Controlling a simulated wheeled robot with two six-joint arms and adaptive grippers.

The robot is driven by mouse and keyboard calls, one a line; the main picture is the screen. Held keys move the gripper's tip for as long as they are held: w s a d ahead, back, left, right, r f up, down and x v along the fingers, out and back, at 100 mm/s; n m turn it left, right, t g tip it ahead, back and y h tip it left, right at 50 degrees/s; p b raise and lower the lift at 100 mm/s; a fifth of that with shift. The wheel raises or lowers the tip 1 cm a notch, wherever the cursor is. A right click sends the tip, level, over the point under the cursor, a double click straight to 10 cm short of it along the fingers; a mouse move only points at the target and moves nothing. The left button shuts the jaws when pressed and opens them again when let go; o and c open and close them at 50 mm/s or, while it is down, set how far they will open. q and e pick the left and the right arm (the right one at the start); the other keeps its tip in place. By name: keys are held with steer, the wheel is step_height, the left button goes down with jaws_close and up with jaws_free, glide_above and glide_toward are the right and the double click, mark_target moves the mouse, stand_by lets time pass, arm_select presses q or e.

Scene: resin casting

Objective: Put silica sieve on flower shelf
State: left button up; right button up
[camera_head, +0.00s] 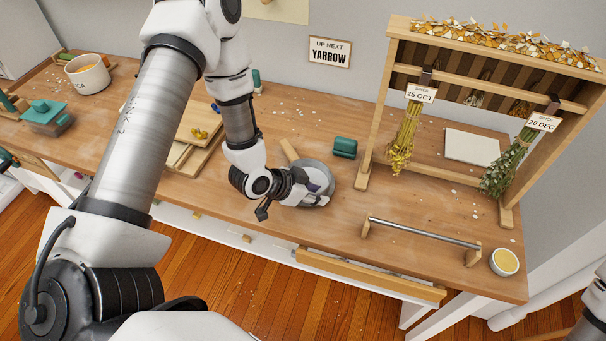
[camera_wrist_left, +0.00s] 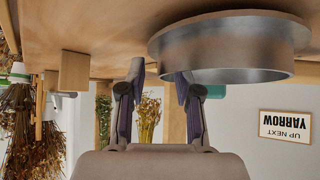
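The silica sieve appears to be the round grey metal vessel (camera_head: 319,168) on the table, partly hidden by my left gripper (camera_head: 306,187). In the upside-down left wrist view the sieve (camera_wrist_left: 238,50) shows a wide rim at the table and a narrower wall. My left gripper's fingers (camera_wrist_left: 158,82) are apart there. One finger overlaps the sieve's edge; I cannot tell whether it touches. The flower shelf (camera_head: 393,85) is a wooden rack at the back right, with dried bundles hanging and petals on top. My right gripper is out of view.
A green block (camera_head: 344,148) stands between the sieve and the shelf. A metal bar on wooden posts (camera_head: 424,233) and a yellow-filled bowl (camera_head: 504,262) are near the front right. A pale sheet (camera_head: 472,147) lies beneath the shelf. A wooden board (camera_head: 197,130) is at left.

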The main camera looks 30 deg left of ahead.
arm_select(q)
jaws_close()
steer(key=shift+r, duration=0.1)
